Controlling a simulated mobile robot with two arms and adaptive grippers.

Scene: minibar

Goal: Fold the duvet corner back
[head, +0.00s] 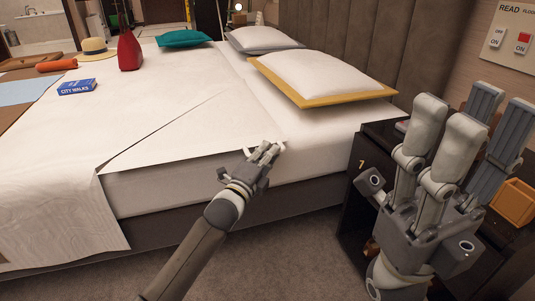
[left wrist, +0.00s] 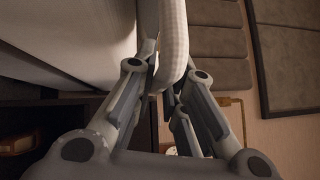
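The white duvet (head: 180,125) covers the bed, and part of it hangs down the near side at the left. A slanting crease crosses its top, and its near edge runs to my left gripper (head: 268,152) at the mattress's near side. In the left wrist view a pale strip of the duvet (left wrist: 172,38) passes between the fingers of that gripper (left wrist: 165,88), which look closed on it. The fingertips are partly hidden by the cloth. My right gripper (head: 468,112) is raised, empty and open, in front of the nightstand.
A white pillow (head: 312,72) on a yellow-edged one lies at the bed's head, with other pillows behind. A blue book (head: 77,87), red bag (head: 130,50) and straw hat (head: 95,47) lie on the bed. The dark nightstand (head: 352,195) stands at right. Carpet is clear in front.

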